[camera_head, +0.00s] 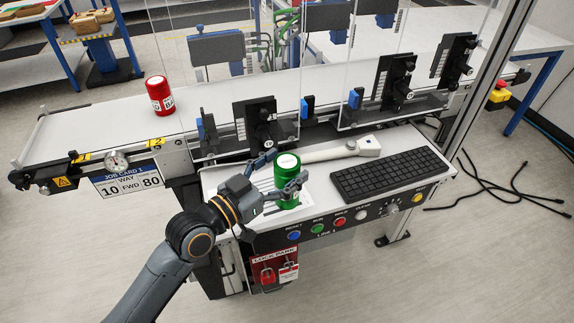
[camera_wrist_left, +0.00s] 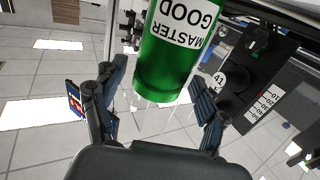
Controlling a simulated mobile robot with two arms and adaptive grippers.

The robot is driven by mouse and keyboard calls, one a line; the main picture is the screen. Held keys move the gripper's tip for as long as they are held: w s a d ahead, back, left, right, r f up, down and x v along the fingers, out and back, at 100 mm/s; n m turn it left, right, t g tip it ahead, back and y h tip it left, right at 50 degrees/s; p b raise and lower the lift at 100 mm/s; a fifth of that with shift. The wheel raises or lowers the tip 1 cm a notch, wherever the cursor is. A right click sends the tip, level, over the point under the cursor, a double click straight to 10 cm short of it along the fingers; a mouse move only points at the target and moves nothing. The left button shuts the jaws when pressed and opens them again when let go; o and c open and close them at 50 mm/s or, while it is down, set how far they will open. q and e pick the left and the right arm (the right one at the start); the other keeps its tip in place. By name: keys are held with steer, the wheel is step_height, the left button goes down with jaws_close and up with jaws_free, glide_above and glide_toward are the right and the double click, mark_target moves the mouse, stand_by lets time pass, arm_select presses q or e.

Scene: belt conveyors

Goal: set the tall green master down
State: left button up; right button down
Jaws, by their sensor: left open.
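The tall green master (camera_head: 288,190) is a green cylinder with a pale top. It stands upright on the white control shelf (camera_head: 212,180), left of the keyboard. In the left wrist view the master (camera_wrist_left: 176,60) shows a white label reading "MASTER GOOD". My left gripper (camera_head: 281,171) is open, with its fingers on either side of the master. In the left wrist view the gripper (camera_wrist_left: 157,90) shows a gap between each finger and the green wall. The master's base is partly hidden by a finger in the head view. My right gripper is not in view.
A red labelled cylinder (camera_head: 160,95) stands on the conveyor belt (camera_head: 110,125) at left. A black keyboard (camera_head: 390,175) and a white handheld device (camera_head: 350,149) lie right of the master. Clear panels and black sensor mounts (camera_head: 258,125) rise behind. Colored buttons line the front edge.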

arm_select(q)
steer(key=b+v, duration=0.2)
steer(key=v, duration=0.9)
